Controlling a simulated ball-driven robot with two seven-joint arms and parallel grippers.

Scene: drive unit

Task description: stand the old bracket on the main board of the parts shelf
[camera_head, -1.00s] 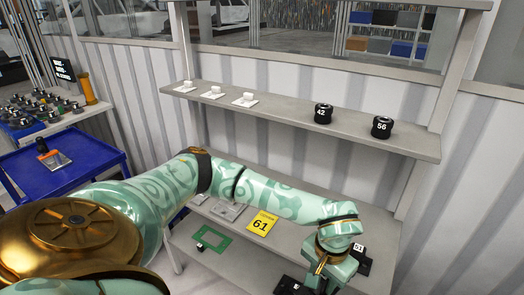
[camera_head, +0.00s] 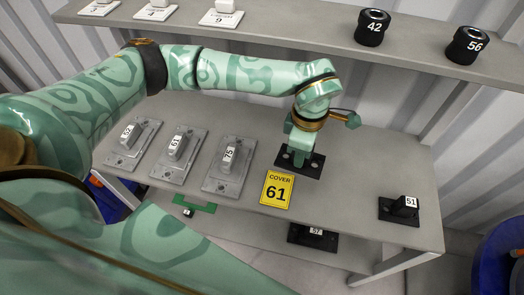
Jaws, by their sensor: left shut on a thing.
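My left gripper (camera_head: 301,148) reaches down over the right half of the main board (camera_head: 365,165), the wide grey board in mid-picture. It is shut on a black bracket (camera_head: 312,162), whose flat plate with holes lies level at the board. I take this for the old bracket; no number shows on it. Whether the plate touches the board or hangs just above it, I cannot tell. The gripper hides the bracket's upright part. My right gripper is not in view.
Grey brackets (camera_head: 229,168) stand to the left, a black bracket marked 51 (camera_head: 400,208) to the right. Another marked 57 (camera_head: 313,235) is lower down. The upper board (camera_head: 290,28) carries black rolls (camera_head: 372,27).

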